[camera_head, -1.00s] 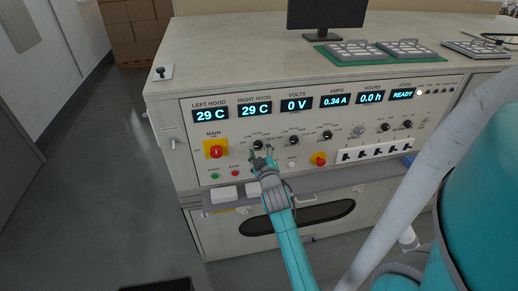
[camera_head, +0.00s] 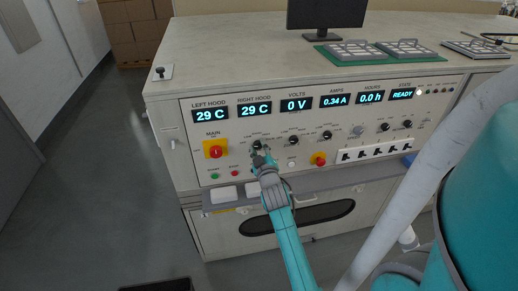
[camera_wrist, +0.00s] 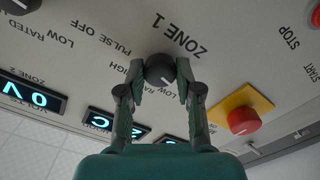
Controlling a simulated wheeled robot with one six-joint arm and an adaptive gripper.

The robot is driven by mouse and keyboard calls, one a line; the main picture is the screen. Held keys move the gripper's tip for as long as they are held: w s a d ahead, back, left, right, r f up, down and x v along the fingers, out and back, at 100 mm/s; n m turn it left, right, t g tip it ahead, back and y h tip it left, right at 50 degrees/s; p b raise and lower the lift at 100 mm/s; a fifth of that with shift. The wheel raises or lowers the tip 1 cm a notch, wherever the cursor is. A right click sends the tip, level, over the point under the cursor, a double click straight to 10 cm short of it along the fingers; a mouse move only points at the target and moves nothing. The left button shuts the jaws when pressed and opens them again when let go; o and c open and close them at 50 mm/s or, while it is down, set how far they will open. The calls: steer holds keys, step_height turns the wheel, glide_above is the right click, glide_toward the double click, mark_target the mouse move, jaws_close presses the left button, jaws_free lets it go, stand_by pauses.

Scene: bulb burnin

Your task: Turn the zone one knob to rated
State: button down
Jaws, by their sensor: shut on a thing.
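The zone one knob (camera_wrist: 160,70) is a dark round knob under the "ZONE 1" label in the wrist view, which shows the panel upside down. Its white mark points to the lower right there. The labels behind it are partly covered, so I cannot tell its exact setting. My gripper (camera_wrist: 159,91) has a finger on each side of the knob and is shut on it. In the head view my gripper (camera_head: 260,150) reaches the panel at the knob and mostly hides it.
The zone two knob (camera_head: 293,140) is to the right. The red-on-yellow main switch (camera_head: 215,149) is to the left. Displays (camera_head: 297,105) above read 0 V, 0.34 A and READY. A handle rail (camera_head: 330,181) runs below the panel.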

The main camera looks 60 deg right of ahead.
steer(key=m, duration=0.7)
steer(key=shift+m, duration=0.4)
steer(key=m, duration=0.3)
steer(key=shift+m, duration=2.2)
steer(key=c, duration=0.8)
jaws_free()
steer(key=shift+o, duration=0.2)
